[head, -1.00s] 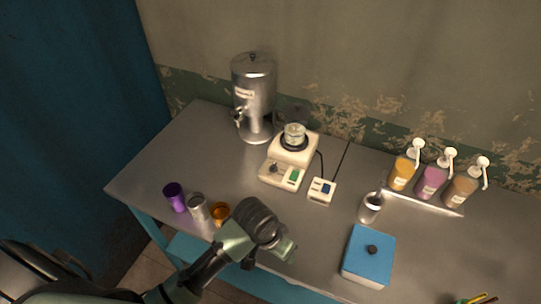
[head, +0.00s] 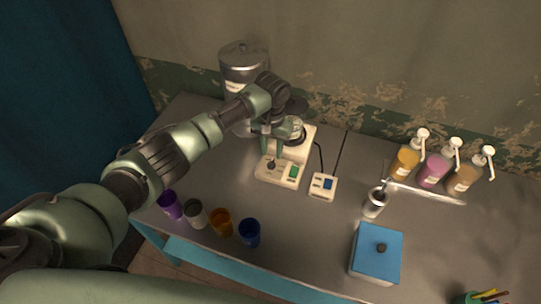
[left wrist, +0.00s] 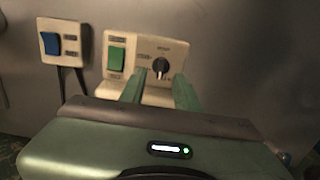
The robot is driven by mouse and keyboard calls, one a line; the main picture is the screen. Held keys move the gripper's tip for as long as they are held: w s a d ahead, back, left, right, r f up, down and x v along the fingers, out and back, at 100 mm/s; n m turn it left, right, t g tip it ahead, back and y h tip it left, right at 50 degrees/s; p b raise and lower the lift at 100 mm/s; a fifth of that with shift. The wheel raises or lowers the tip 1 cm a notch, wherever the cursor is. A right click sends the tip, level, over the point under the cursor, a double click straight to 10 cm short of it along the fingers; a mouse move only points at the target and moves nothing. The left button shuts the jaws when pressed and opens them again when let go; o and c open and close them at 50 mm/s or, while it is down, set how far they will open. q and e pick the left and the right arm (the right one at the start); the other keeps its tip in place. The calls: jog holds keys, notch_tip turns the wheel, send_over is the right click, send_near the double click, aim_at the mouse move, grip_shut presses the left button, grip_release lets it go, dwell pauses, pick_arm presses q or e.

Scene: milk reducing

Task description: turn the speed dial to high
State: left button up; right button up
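The cream base unit (head: 280,172) stands mid-table with a black speed dial (head: 271,164) and a green switch (head: 293,172) on its front panel. In the left wrist view the dial (left wrist: 160,66) shows beside the green switch (left wrist: 116,58); its small markings cannot be read. My left gripper (head: 271,146) is over the unit, just behind the dial in the head view. In the left wrist view its two green fingers (left wrist: 159,90) are apart, with the dial showing between their tips and nothing held. My right gripper is not in view.
A small box with a blue switch (head: 322,186) sits right of the unit. Several cups, including a blue one (head: 249,232), line the front edge. A blue-lidded box (head: 376,252) and pump bottles (head: 434,170) stand right.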

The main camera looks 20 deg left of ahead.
aim_at(271, 162)
pick_arm(q)
notch_tip(271, 162, down, 4)
jog(key=shift+w+a+f, duration=0.1)
jog(key=shift+w, duration=0.05)
jog(key=shift+f+p, duration=0.3)
jog(key=shift+f, duration=0.2)
grip_shut()
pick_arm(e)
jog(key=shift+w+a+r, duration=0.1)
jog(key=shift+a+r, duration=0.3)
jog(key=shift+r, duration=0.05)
